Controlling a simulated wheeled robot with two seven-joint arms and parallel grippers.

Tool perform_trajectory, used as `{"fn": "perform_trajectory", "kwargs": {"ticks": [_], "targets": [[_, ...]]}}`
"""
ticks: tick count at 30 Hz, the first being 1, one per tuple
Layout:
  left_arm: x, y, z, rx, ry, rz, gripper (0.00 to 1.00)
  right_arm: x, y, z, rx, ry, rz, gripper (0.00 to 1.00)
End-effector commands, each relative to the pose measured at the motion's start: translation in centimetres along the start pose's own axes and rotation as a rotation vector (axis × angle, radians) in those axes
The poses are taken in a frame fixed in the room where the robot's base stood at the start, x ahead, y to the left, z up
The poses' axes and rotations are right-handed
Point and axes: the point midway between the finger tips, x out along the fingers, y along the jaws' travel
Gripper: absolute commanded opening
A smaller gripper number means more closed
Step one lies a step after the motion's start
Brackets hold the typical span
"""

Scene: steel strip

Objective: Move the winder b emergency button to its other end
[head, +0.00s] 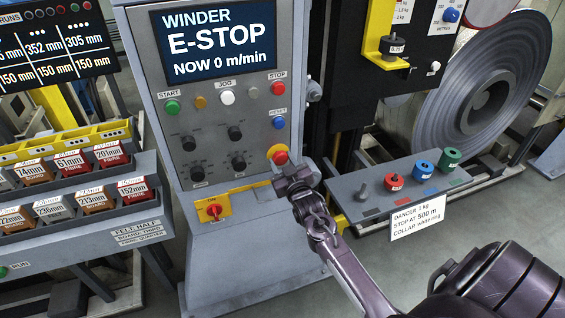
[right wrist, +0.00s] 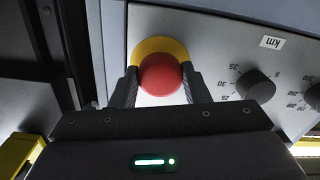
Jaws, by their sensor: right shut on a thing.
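The winder emergency button is a red mushroom head (head: 280,157) on a yellow collar, low on the right side of the grey winder panel (head: 150,60). The right wrist view shows the red head (right wrist: 161,75) large, in front of its yellow collar (right wrist: 150,47). My right gripper (head: 288,172) is at the button, and its two dark fingers (right wrist: 162,86) stand on either side of the red head, shut on it. The panel's screen (head: 217,42) reads "WINDER E-STOP NOW 0 m/min". My left gripper is not in view.
A red rotary switch (head: 213,210) on a yellow plate sits lower on the panel. Above are the blue reset button (head: 278,123) and red stop button (head: 278,88). At right, a grey shelf (head: 350,208) holds coloured weights. A rack of labelled blocks (head: 75,160) stands at left.

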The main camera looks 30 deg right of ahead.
Motion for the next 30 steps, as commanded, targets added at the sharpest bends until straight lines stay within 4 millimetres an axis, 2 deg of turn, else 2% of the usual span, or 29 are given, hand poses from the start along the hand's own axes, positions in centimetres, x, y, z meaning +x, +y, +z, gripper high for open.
{"fn": "perform_trajectory", "kwargs": {"ticks": [8, 15, 16, 18, 21, 30], "targets": [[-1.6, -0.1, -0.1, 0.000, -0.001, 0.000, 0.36, -2.0, 0.0, -0.1, 0.000, -0.003, -0.001, 0.01], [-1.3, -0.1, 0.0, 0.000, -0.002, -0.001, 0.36, -2.1, -0.1, 0.1, 0.001, -0.002, -0.001, 0.01], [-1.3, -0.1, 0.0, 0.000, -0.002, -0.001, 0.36, -2.1, -0.1, 0.1, 0.001, -0.002, -0.001, 0.46], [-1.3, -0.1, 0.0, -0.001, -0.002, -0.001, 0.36, -2.1, -0.1, 0.1, 0.001, -0.002, -0.001, 0.55], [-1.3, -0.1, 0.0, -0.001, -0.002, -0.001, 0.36, -2.0, -0.1, 0.1, 0.001, -0.002, -0.001, 0.64], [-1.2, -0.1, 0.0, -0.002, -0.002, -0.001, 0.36, -2.4, -0.1, 0.1, 0.000, -0.002, -0.001, 0.64]]}}
